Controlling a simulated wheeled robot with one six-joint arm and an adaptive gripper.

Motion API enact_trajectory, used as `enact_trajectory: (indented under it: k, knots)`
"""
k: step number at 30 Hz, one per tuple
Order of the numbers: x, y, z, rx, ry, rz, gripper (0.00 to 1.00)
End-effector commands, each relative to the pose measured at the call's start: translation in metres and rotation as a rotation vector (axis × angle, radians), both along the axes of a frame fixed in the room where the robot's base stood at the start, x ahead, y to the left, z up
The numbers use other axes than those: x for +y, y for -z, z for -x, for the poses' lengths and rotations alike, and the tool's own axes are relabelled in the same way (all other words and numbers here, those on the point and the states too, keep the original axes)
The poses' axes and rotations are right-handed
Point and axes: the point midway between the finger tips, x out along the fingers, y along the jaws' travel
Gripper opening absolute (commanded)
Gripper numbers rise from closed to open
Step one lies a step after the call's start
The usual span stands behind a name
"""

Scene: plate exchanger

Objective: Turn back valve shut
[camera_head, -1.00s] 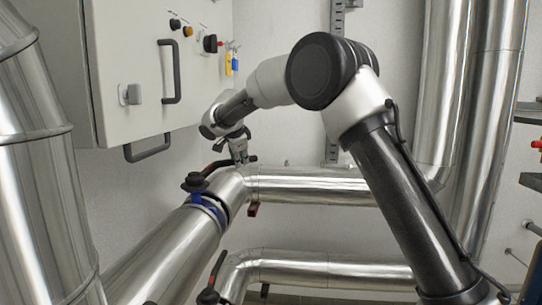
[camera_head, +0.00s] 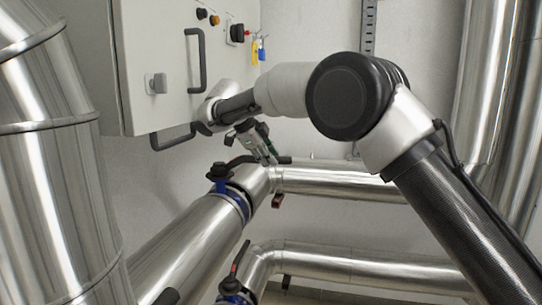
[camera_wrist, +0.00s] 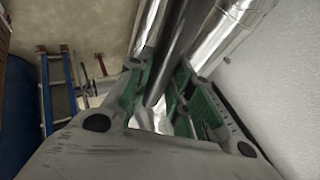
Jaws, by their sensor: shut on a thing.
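The back valve (camera_head: 220,171) sits on the silver pipe at a blue-banded flange, in the middle of the head view. Its dark lever (camera_head: 241,161) points right from the valve top, across the pipe elbow. My gripper (camera_head: 268,157) reaches down to the lever's far part from above, tilted, and is shut on it. The lever's end shows just right of the fingers. In the wrist view the dark lever (camera_wrist: 178,45) runs between the green-padded fingers (camera_wrist: 160,95). The exact contact at the fingertips is partly hidden.
A grey control cabinet (camera_head: 150,50) with handles stands left of my wrist. A second valve with a red-marked lever (camera_head: 239,258) is lower in front. Large silver pipes (camera_head: 55,190) stand at left and right. A white wall is behind.

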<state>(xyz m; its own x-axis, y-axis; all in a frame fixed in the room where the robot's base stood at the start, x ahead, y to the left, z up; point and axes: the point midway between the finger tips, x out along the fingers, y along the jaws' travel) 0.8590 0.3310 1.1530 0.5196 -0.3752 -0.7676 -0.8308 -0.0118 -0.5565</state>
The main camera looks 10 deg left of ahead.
Motion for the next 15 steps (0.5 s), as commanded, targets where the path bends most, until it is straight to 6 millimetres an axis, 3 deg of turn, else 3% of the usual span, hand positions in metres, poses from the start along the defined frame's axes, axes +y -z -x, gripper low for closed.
enact_trajectory:
  k: [12,13,15]
  knots:
    - [0.0002,0.0023,0.0023,0.005,0.008,0.002,0.00]
    - [0.0002,0.0024,0.0022,0.005,0.008,0.002,0.24]
    - [0.0003,0.0024,0.0022,0.005,0.007,0.001,0.37]
